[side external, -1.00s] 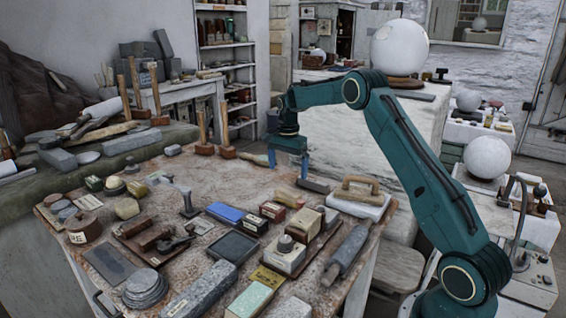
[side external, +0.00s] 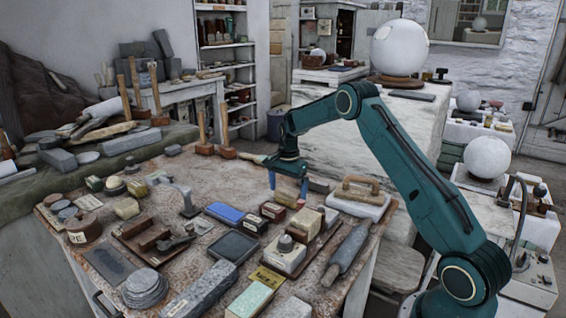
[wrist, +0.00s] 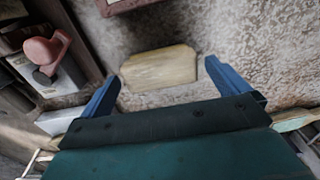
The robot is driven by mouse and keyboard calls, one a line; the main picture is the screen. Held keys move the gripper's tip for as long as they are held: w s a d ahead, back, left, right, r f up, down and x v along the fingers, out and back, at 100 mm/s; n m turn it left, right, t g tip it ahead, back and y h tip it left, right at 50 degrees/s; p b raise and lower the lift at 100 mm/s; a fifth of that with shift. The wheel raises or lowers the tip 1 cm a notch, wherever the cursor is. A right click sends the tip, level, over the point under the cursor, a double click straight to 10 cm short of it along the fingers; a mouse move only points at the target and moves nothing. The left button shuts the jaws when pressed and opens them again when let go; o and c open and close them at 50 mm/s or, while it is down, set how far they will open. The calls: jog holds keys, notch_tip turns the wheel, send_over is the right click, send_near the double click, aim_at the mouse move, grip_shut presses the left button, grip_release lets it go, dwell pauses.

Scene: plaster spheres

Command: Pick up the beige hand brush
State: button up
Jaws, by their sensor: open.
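The beige hand brush (wrist: 160,68) lies on the stone-topped table, its pale, oblong top facing up in the wrist view. In the side view the brush (side external: 285,200) shows only in part, just below my fingers. My gripper (side external: 287,190) points down with its two blue fingers apart and nothing held. In the wrist view my gripper (wrist: 162,76) has one finger on each side of the brush, with gaps at both ends. I cannot tell exactly how high the fingertips are above the table.
Small dark boxes (side external: 272,211) stand close to the brush. A wooden-handled float (side external: 358,201) lies to the right. A pink-knobbed thing (wrist: 46,54) shows at left in the wrist view. Speckled tabletop (wrist: 250,35) is bare at upper right there.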

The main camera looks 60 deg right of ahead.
jog(key=shift+f, duration=1.3)
jog(key=c, duration=0.9)
